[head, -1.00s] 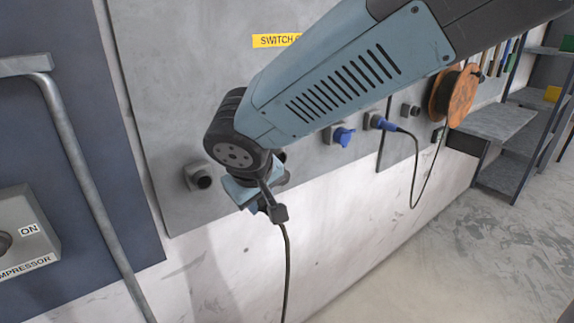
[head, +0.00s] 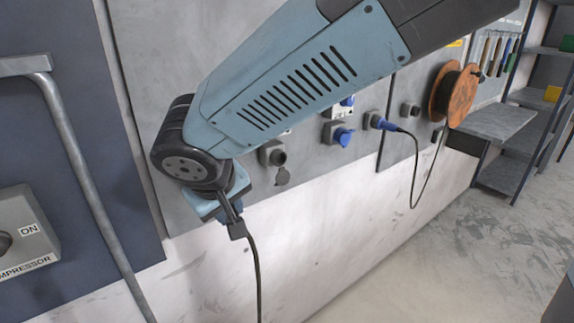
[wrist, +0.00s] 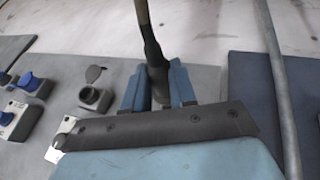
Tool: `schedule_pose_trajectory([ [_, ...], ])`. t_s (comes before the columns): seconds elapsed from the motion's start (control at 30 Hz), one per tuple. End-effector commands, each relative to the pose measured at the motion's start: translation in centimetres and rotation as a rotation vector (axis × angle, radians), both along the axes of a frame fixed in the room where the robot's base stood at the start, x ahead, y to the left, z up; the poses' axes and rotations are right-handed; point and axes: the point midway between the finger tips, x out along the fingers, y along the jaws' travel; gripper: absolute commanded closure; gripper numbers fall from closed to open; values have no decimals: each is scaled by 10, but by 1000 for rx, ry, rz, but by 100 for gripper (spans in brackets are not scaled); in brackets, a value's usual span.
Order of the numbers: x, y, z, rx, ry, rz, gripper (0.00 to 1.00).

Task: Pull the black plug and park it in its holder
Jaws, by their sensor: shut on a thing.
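My gripper (head: 226,208) is shut on the black plug (head: 237,229), low in front of the grey wall panel. In the wrist view the black plug (wrist: 156,72) stands between the two blue fingers of my gripper (wrist: 158,88), its cable leading away. In the head view the cable hangs down. A grey socket (head: 271,154) with its lid hanging open is empty, to the right of my gripper. It also shows in the wrist view (wrist: 90,97), left of the fingers. The plug's front end is hidden, and the panel behind my wrist, where a grey round holder showed earlier, is covered.
Right of the open socket are a blue-capped socket (head: 340,134) and a blue plug (head: 380,122) with a looping cable. An orange reel (head: 453,95) hangs further right. A grey conduit (head: 88,185) and a compressor box (head: 22,232) are at left. Floor at right is clear.

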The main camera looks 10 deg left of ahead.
Motion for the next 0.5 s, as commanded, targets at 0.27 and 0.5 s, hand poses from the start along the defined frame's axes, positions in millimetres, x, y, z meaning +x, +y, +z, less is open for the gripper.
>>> schedule_pose_trajectory([
  [0.27,2,2,0,0,0,0,100],
  [0.5,10,11,0,-1,1,0,100],
])
